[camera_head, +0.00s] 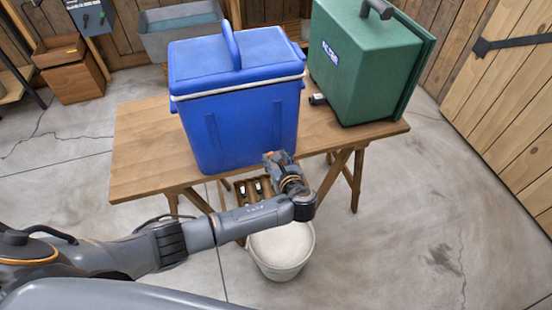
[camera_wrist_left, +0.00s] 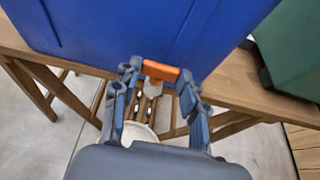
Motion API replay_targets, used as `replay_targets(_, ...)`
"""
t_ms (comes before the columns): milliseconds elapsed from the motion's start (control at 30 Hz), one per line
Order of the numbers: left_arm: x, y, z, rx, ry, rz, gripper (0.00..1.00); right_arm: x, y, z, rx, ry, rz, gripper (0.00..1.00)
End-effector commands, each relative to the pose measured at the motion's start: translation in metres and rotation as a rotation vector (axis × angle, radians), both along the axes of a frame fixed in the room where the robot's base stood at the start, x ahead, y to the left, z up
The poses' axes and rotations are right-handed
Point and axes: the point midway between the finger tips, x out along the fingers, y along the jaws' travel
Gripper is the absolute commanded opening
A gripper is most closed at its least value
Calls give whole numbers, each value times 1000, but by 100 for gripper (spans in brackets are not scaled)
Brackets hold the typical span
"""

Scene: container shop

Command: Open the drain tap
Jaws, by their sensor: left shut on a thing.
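A large blue cooler (camera_head: 238,125) with a lid stands on the wooden table, and its lower front shows in the left wrist view (camera_wrist_left: 150,30). The drain tap's orange handle (camera_wrist_left: 161,71) is low on its front, lying crosswise between my fingertips. A pale part below the handle shows between the fingers. My left gripper (camera_head: 278,160) is at the cooler's lower front edge; in the left wrist view my left gripper (camera_wrist_left: 160,78) is shut on the orange handle. In the head view the gripper hides the tap. My right gripper is not in view.
A white bucket (camera_head: 282,250) stands on the floor below the gripper. A green case (camera_head: 365,60) stands on the right of the wooden table (camera_head: 140,150), with a small dark fitting (camera_head: 318,99) beside it. The concrete floor to the right is clear.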

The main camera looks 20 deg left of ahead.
Motion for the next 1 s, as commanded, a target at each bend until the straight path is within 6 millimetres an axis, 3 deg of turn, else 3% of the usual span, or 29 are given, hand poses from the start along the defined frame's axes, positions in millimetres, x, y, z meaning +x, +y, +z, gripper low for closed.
replay_targets(467, 7, -8, -3, -1, 1, 318, 12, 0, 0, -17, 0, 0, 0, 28)
replay_targets(1000, 17, -11, -6, 0, -2, 757, 12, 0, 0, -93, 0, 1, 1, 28)
